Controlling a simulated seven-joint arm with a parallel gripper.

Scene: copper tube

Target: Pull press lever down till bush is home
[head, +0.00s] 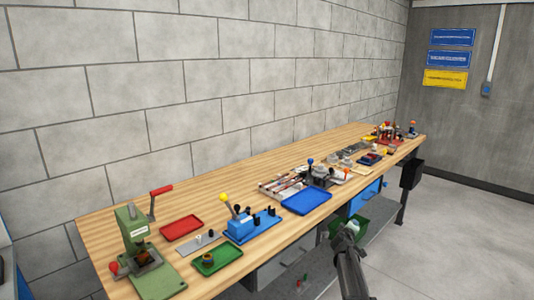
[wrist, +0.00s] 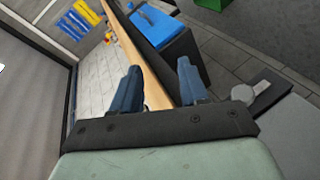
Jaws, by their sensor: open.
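A green press (head: 137,240) stands at the near left end of the wooden bench. Its lever (head: 160,192) has a red grip and sticks up to the right of the press head. A dark block sits at the foot of the press; I cannot make out the bush. My gripper (wrist: 163,85) is open and empty in the wrist view, its two blue-grey fingers apart. In the head view my arm is at the lower right, in front of the bench and far from the press.
A red tray (head: 181,227), a green tray (head: 217,260), a blue fixture (head: 243,228) with a yellow-knobbed lever and a blue tray (head: 307,201) lie right of the press. More fixtures crowd the far end. A block wall (head: 180,90) rises behind. The floor (head: 460,240) at right is clear.

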